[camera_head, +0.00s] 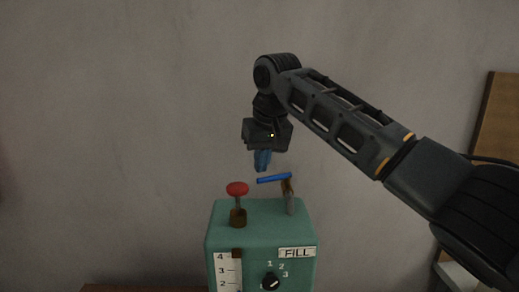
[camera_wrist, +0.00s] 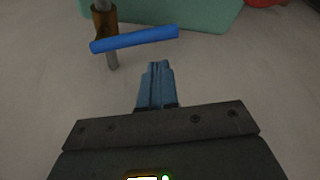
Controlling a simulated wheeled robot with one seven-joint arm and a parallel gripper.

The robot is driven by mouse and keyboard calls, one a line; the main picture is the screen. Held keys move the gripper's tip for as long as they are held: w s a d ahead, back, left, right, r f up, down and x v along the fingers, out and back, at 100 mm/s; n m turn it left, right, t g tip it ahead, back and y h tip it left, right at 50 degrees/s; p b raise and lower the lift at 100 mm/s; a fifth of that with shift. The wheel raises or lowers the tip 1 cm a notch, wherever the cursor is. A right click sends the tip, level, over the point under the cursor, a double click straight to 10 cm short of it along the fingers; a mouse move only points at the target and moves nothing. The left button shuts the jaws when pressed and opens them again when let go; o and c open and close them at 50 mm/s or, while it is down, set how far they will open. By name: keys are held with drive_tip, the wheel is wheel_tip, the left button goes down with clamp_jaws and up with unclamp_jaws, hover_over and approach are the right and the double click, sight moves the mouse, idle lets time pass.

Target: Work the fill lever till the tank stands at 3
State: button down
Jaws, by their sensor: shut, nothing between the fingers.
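A teal machine box (camera_head: 262,222) stands low in the middle of the head view. On its top right is a lever with a blue bar handle (camera_head: 274,178) on a grey post with a brown joint. The blue bar also shows in the wrist view (camera_wrist: 134,39). A white gauge (camera_head: 228,271) with numbers is on the front left; a dark marker sits near the 4, and the lower part is cut off. A FILL label (camera_head: 297,253) is on the front right. My gripper (camera_head: 262,160) is shut and empty, just above and apart from the blue bar.
A red-knobbed lever (camera_head: 237,189) stands on the box's top left. A black dial (camera_head: 270,281) marked 1, 2, 3 is below the FILL label. A plain wall is behind; a brown board (camera_head: 497,135) is at the right. The air left of my gripper is clear.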

sight(267, 178)
drive_tip(key=shift+s+d+f, duration=0.1)
drive_tip(key=shift+s+d, duration=0.1)
drive_tip(key=shift+s, duration=0.25)
drive_tip(key=shift+s+d+f, duration=0.1)
drive_tip(key=shift+s+d, duration=0.1)
drive_tip(key=shift+s, duration=0.25)
drive_tip(key=shift+s+d+n, duration=0.1)
drive_tip(key=shift+s+n, duration=0.25)
drive_tip(key=shift+n, duration=0.35)
drive_tip(key=shift+s+f, duration=0.1)
drive_tip(key=shift+s, duration=0.05)
drive_tip(key=shift+s+d, duration=0.15)
drive_tip(key=shift+s, duration=0.1)
drive_tip(key=shift+w, duration=0.1)
